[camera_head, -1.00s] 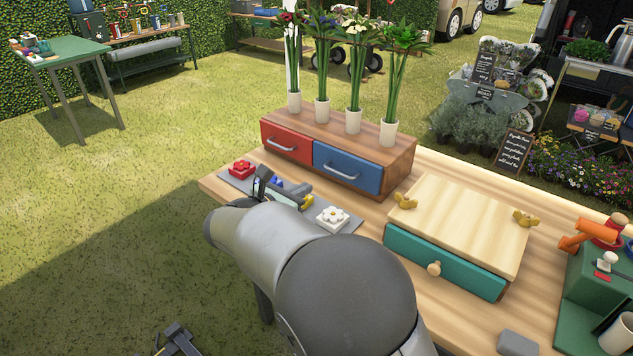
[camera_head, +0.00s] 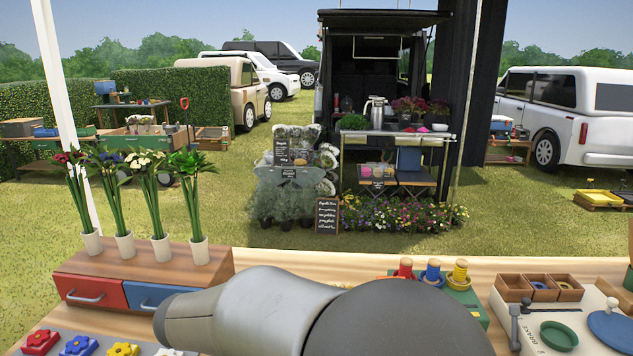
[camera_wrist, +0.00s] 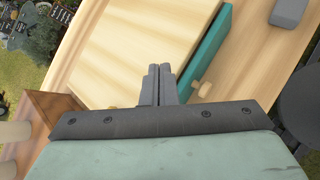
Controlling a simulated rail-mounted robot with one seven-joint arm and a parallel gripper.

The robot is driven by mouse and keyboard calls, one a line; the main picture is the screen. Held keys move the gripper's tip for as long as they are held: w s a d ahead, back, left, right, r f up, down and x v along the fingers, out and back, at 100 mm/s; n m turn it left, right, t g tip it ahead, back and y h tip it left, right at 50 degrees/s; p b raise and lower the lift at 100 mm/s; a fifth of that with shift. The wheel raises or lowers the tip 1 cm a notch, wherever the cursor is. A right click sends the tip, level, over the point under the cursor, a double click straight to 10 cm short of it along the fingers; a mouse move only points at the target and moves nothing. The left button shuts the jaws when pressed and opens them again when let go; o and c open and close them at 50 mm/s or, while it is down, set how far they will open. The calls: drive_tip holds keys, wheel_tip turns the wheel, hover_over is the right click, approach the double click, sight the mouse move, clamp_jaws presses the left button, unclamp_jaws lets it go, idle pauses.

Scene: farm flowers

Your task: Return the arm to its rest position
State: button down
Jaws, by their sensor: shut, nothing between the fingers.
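My gripper (camera_wrist: 158,82) shows in the wrist view, its two fingers pressed together with nothing between them. It points over the pale wooden box (camera_wrist: 150,35) with the teal drawer front (camera_wrist: 212,42) and round wooden knob (camera_wrist: 201,88). The drawer looks shut or nearly so; I cannot tell which. In the head view my arm crosses the lower middle of the table and hides the gripper and most of that box.
The red-and-blue drawer chest (camera_head: 150,265) carries several flower vases at the left. Flower blocks (camera_head: 78,345) lie in front of it. Spools (camera_head: 433,272) and a tray with a green dish (camera_head: 558,336) stand on the right. A grey block (camera_wrist: 288,12) lies near the teal drawer.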

drive_tip(key=s+d+r+m+g+p, duration=0.1)
drive_tip(key=s+d+m+g, duration=0.1)
drive_tip(key=d+m, duration=0.35)
drive_tip(key=s+d+r+m+g+p, duration=0.1)
drive_tip(key=s+d+m+g, duration=0.15)
drive_tip(key=d, duration=0.55)
drive_tip(key=s+d+m+g+y+p, duration=0.1)
drive_tip(key=s+d+m+y+p, duration=0.1)
drive_tip(key=s+d+m, duration=0.3)
drive_tip(key=s+d+m+g+y+p, duration=0.2)
drive_tip(key=s+d+m+y, duration=0.2)
drive_tip(key=s+m, duration=0.5)
drive_tip(key=shift+s+d+r+m+p, duration=0.35)
drive_tip(key=shift+s+d, duration=0.3)
drive_tip(key=shift+s, duration=0.5)
